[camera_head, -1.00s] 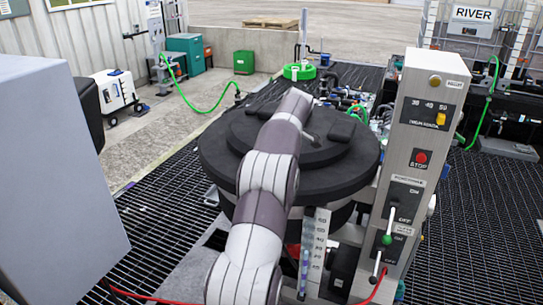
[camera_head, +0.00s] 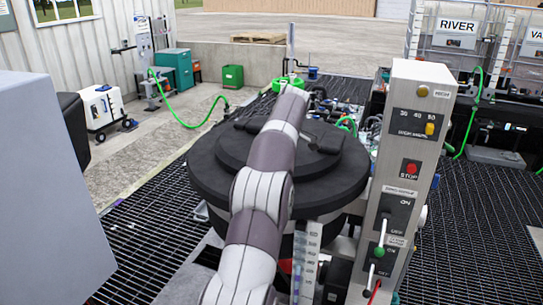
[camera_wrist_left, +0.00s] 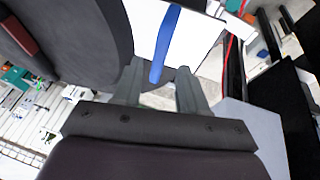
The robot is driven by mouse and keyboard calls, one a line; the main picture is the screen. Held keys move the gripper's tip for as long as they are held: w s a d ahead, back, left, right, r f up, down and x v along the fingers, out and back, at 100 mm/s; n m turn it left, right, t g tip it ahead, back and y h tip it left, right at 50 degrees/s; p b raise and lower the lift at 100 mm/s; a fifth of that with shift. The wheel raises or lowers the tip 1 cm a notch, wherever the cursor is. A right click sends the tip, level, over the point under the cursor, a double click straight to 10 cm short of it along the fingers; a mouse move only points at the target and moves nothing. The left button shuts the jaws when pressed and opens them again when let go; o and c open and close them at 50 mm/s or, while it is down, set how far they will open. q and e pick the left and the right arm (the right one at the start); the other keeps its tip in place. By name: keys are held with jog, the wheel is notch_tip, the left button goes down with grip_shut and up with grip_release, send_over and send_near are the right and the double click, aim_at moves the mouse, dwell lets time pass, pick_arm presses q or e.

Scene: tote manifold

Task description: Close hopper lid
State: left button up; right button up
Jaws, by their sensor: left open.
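The hopper lid (camera_head: 205,178) is a black round disc with a smaller raised disc on top. In the head view it lies roughly level over the hopper; whether it is fully seated I cannot tell. My purple-and-grey arm reaches across its middle and hides part of it; its hand is out of sight there. In the left wrist view my left gripper (camera_wrist_left: 160,88) is open, its two grey fingers apart. A blue strip (camera_wrist_left: 165,42) on a white panel (camera_wrist_left: 197,40) shows beyond and between the fingertips. I cannot tell whether they touch it. A large dark curved surface fills the upper left. My right gripper is not in view.
A metal control panel (camera_head: 407,150) with a STOP button and switches stands close to the lid's right side. A scale strip (camera_head: 307,262) stands at the hopper's front. Black grating (camera_head: 140,225) surrounds it. Pipework and a green hose lie behind.

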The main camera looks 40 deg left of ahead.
pick_arm(q)
jog(key=p+v, duration=0.1)
jog(key=v, duration=0.5)
jog(key=shift+d+r, duration=0.2)
jog(key=shift+r, duration=0.1)
jog(key=shift+f, duration=0.1)
